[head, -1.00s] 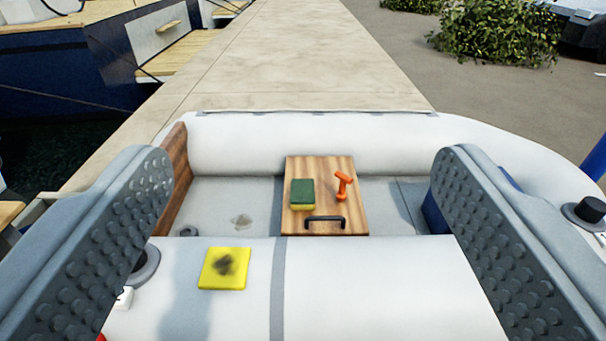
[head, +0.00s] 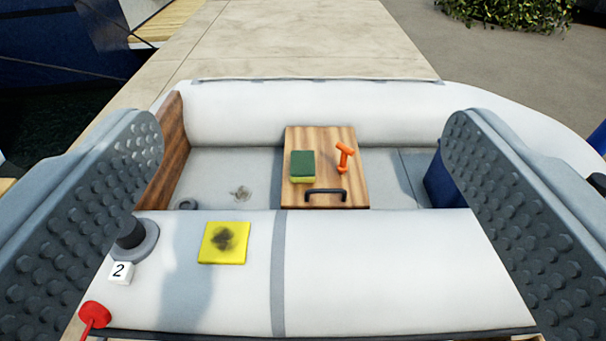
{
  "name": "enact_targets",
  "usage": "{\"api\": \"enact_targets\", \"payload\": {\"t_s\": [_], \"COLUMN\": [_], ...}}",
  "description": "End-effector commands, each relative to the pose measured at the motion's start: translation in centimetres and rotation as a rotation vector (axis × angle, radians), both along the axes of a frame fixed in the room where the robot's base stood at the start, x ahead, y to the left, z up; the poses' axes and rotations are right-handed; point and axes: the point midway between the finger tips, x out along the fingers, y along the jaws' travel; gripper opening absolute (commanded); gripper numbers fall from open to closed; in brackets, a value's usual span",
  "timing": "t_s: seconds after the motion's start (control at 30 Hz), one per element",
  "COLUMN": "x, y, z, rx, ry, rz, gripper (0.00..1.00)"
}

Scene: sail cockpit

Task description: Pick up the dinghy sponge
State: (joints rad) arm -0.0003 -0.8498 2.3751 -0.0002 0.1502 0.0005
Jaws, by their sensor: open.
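A sponge (head: 302,166) with a dark green top and a yellow lower layer lies on a wooden board (head: 330,138) inside the white inflatable dinghy (head: 400,255). A flat yellow square pad (head: 238,255) with a dark smudge lies on the near white tube, left of the grey band; I cannot tell whether it is a sponge or a cloth. My gripper (head: 303,130) is open, with a grey studded finger at each side of the view. Nothing is between the fingers at their depth; both items lie beyond, framed between them.
An orange object (head: 344,158) lies on the board just right of the sponge, with a black handle (head: 325,196) in front. A black fitting (head: 132,235), a white tag (head: 121,271) marked 2 and a red knob (head: 95,315) are at near left. The dock (head: 290,45) lies behind.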

Motion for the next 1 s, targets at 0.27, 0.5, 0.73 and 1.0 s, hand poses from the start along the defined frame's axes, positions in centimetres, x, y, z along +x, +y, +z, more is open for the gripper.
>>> {"api": "enact_targets", "payload": {"t_s": [0.27,0.5,0.73,1.0], "x": [7.4,13.5,19.3,25.7], "y": [0.1,0.1,0.2,0.2], "z": [-1.9,-4.5,-7.8,-12.5], "rx": [0.001,0.001,0.001,0.001], "ry": [0.18,0.336,0.484,0.658], "rz": [0.001,0.001,0.002,0.002], "gripper": [0.85,0.85,0.85,0.85]}}
